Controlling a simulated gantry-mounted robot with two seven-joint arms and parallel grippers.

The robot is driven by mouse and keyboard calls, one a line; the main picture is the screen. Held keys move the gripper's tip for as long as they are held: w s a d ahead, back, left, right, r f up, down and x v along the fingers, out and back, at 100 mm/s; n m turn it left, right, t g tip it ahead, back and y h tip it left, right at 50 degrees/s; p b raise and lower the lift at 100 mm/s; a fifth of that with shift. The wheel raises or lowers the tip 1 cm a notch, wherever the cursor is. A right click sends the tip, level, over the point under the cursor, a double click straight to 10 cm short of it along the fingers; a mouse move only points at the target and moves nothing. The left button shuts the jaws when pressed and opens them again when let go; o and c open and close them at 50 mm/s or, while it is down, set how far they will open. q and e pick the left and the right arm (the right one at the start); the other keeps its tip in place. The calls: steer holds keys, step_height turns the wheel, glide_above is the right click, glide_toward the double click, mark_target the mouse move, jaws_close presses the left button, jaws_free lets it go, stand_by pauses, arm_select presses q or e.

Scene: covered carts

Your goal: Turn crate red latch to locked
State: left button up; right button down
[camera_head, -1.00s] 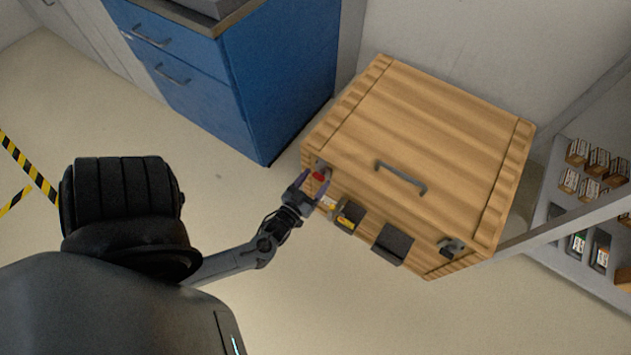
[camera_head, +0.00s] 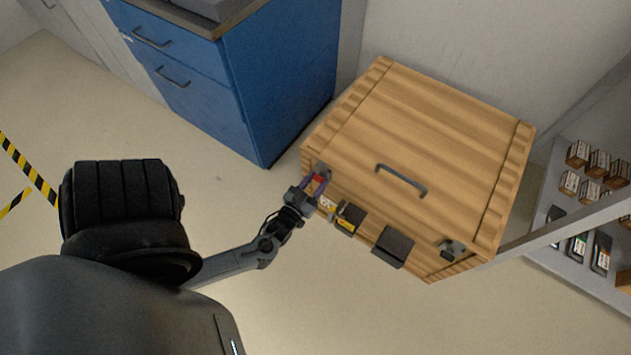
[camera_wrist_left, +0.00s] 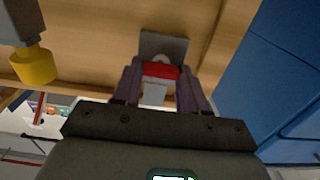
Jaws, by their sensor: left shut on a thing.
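The wooden crate (camera_head: 430,140) stands against the wall with its lid down and a dark handle on top. Its red latch (camera_head: 319,180) is at the crate's upper left front corner, on a grey plate. My left gripper (camera_head: 316,184) is at this latch, with its fingers on both sides of it. In the left wrist view the red latch (camera_wrist_left: 160,70) sits between the two dark fingers (camera_wrist_left: 160,88), and the grey plate shows behind it. The gripper is shut on the latch. The fingers hide part of it. My right gripper is not in view.
Dark boxes (camera_head: 393,247) and a yellow-marked holder (camera_head: 347,218) are on the crate's front, right of the gripper. Another latch (camera_head: 452,249) is at the right corner. A blue cabinet (camera_head: 285,80) stands close on the left. A shelf (camera_head: 590,235) is at right.

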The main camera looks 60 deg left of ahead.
arm_select(q)
steer(key=shift+r+m+p, duration=0.15)
steer(key=shift+m+p, duration=0.35)
steer(key=shift+p, duration=0.35)
steer(key=m+p, duration=0.3)
steer(key=shift+r, duration=0.1)
steer(key=m+p, duration=0.2)
steer(key=shift+d+m+p, duration=0.1)
steer(key=shift+m+p, duration=0.25)
steer(key=shift+m, duration=0.05)
steer(key=m+p, duration=0.1)
steer(key=m, duration=0.2)
steer(key=m+p, duration=0.1)
steer(key=shift+w+f+m+p, duration=0.1)
steer(key=shift+f+m+p, duration=0.15)
steer(key=shift+m+p, duration=0.05)
steer(key=shift+f+m+p, duration=0.2)
steer(key=shift+m+p, duration=0.65)
steer(key=shift+m, duration=1.95)
